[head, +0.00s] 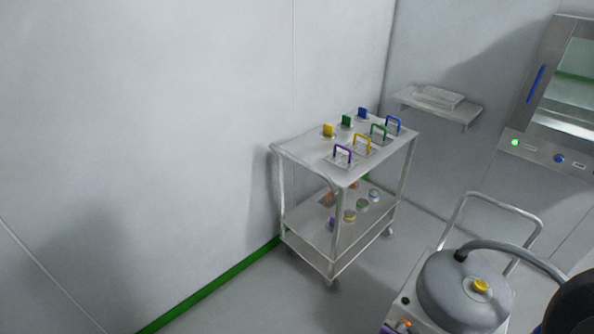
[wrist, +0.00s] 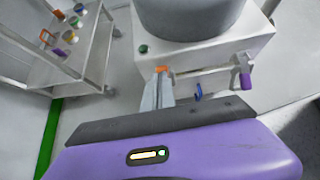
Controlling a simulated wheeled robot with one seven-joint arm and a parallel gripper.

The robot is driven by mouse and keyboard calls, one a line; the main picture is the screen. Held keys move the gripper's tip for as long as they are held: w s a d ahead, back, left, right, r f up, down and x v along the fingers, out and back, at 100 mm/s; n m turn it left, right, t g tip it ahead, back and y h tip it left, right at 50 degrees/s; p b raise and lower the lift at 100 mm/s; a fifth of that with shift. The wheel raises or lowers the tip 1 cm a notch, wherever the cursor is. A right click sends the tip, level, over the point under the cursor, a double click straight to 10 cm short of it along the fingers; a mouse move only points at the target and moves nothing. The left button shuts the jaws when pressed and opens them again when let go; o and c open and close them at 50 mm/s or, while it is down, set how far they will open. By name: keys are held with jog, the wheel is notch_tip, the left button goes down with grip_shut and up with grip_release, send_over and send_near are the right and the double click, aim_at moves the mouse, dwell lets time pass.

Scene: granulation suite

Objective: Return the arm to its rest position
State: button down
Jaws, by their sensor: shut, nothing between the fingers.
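My gripper (wrist: 161,78) shows in the wrist view, with its purple body (wrist: 185,155) and dark bar (wrist: 160,122) at the bottom. Its two pale fingers are together and hold nothing. They point toward the front of a white wheeled unit (wrist: 200,55) that carries a grey drum (wrist: 190,15). An orange part (wrist: 162,69) shows at the fingertips; I cannot tell whether they touch it.
The drum unit (head: 460,292), with hose and push handle, stands at the lower right in the head view. A two-shelf cart (head: 310,160) holds coloured handled pieces and stands by the wall. A wall shelf (head: 440,106) and a control panel (head: 550,152) are at the right.

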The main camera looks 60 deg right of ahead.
jog(key=w+d+r+n+t+h, duration=0.1)
jog(key=w+r+n+t+h, duration=0.15)
jog(key=r+n, duration=0.4)
jog(key=w+d+r+n+t+h, duration=0.1)
jog(key=w+d+r+n, duration=0.1)
jog(key=w+r+n, duration=0.35)
jog(key=w+a+r+n+t, duration=0.5)
jog(key=a+r+n, duration=0.45)
jog(key=n, duration=0.55)
jog(key=w+a+r+n+t+y, duration=0.1)
jog(key=a+r+n+t+y, duration=0.25)
jog(key=a+r+n, duration=0.4)
jog(key=a+r+n+t+y, duration=0.2)
jog(key=a+r+n+t, duration=0.25)
jog(key=a+n, duration=0.5)
jog(key=s+a+r+n+y, duration=0.3)
jog(key=a+n+y, duration=0.1)
jog(key=a+n, duration=0.1)
jog(key=s+a+r+n+y, duration=0.3)
jog(key=a+n+y, duration=0.1)
jog(key=a+n, duration=0.2)
jog(key=shift+s+a+r+n, duration=0.15)
jog(key=shift+a+r+n, duration=0.05)
jog(key=shift+a+n, duration=0.1)
